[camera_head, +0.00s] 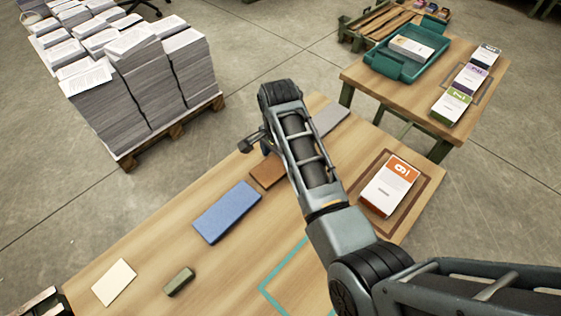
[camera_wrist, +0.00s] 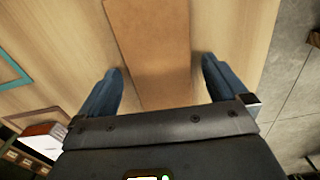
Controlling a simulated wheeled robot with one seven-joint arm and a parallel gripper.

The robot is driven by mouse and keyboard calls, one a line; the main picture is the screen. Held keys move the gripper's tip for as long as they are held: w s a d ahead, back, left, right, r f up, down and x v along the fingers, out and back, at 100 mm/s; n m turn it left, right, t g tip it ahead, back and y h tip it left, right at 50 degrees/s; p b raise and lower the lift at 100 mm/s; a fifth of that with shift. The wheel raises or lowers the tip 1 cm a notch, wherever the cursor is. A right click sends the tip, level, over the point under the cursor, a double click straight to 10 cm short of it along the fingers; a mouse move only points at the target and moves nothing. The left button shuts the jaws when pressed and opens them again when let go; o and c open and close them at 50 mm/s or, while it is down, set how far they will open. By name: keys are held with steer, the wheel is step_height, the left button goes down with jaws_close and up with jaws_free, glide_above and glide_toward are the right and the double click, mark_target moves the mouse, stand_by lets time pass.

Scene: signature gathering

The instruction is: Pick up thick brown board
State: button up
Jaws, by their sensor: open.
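The brown board (camera_head: 268,171) lies flat on the wooden work table (camera_head: 150,245), partly hidden behind my arm in the head view. In the wrist view the brown board (camera_wrist: 152,45) runs up and down the middle of the picture, its near end hidden by the gripper body. My gripper (camera_wrist: 158,82) is open, with one dark blue finger on each side of the board and a gap of bare table between board and fingers. In the head view my gripper (camera_head: 256,145) is over the table's far edge area, mostly hidden by the wrist.
A blue board (camera_head: 228,212), a grey board (camera_head: 331,117), a cream card (camera_head: 114,283) and a green block (camera_head: 179,281) lie around the brown board. An orange-and-white booklet stack (camera_head: 389,186) sits at the right. Paper stacks (camera_head: 130,75) stand on a pallet beyond.

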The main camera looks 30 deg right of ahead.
steer(key=shift+f, duration=0.1)
steer(key=shift+c, duration=0.3)
steer(key=c, duration=1)
steer(key=shift+c, duration=0.2)
steer(key=shift+r, duration=0.2)
